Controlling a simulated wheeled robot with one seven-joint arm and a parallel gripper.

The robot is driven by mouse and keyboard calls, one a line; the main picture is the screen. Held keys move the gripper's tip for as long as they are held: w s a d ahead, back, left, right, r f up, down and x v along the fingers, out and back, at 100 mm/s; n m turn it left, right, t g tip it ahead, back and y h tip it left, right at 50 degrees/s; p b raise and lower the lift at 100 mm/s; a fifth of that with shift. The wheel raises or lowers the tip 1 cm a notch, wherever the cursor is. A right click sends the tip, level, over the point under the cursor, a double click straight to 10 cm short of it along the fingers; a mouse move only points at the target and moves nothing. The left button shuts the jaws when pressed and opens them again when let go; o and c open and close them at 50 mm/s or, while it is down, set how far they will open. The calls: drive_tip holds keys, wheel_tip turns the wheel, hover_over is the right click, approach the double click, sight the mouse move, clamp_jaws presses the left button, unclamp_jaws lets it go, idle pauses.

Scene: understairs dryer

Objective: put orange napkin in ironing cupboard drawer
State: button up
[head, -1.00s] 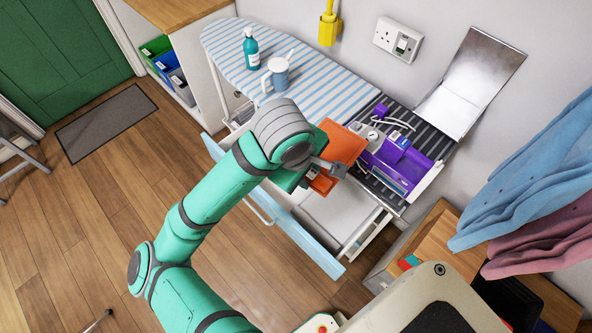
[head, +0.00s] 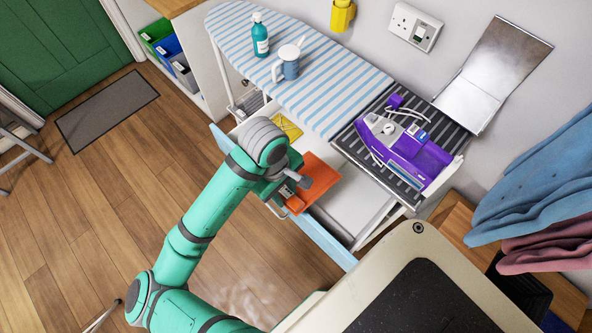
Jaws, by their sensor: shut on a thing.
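The orange napkin (head: 317,180) hangs from my gripper (head: 295,189), which is shut on it. The napkin is over the open ironing cupboard drawer (head: 355,212), near its light blue front panel. How high it is above the drawer I cannot tell. The drawer is pulled out below the striped ironing board (head: 270,52). Its white floor shows to the right of the napkin, and a yellow item (head: 287,127) lies further left inside. My arm and gripper hide part of the drawer's front and middle.
A purple iron (head: 405,150) sits on the dark ribbed rest right of the drawer. A teal bottle (head: 260,38) and a pale blue mug (head: 286,66) stand on the board. Blue and pink cloths (head: 540,185) hang at the right.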

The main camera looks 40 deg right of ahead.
drive_tip(key=w+d+f, duration=0.1)
drive_tip(key=w, duration=0.1)
drive_tip(key=w+d+f, duration=0.1)
drive_tip(key=w+d, duration=0.1)
drive_tip(key=w+d+f, duration=0.1)
drive_tip(key=shift+w+d+f, duration=0.2)
drive_tip(key=shift+w+d, duration=0.05)
drive_tip(key=shift+w, duration=0.15)
drive_tip(key=shift+w+d+f, duration=0.45)
drive_tip(key=shift+w+f, duration=0.15)
drive_tip(key=shift+f, duration=0.8)
drive_tip(key=shift+w+d+f, duration=0.5)
drive_tip(key=shift+w+f, duration=0.05)
drive_tip(key=shift+f, duration=0.9)
drive_tip(key=shift+w+d+f, duration=0.45)
drive_tip(key=shift+w+f, duration=0.15)
drive_tip(key=shift+f, duration=0.8)
drive_tip(key=shift+s+f, duration=0.1)
drive_tip(key=shift+f, duration=0.25)
drive_tip(key=o, duration=1.1)
drive_tip(key=shift+r, duration=0.15)
drive_tip(key=r, duration=0.8)
drive_tip(key=w+a+r, duration=0.1)
drive_tip(key=r, duration=0.3)
drive_tip(key=shift+w+r, duration=0.1)
drive_tip(key=shift+r, duration=0.1)
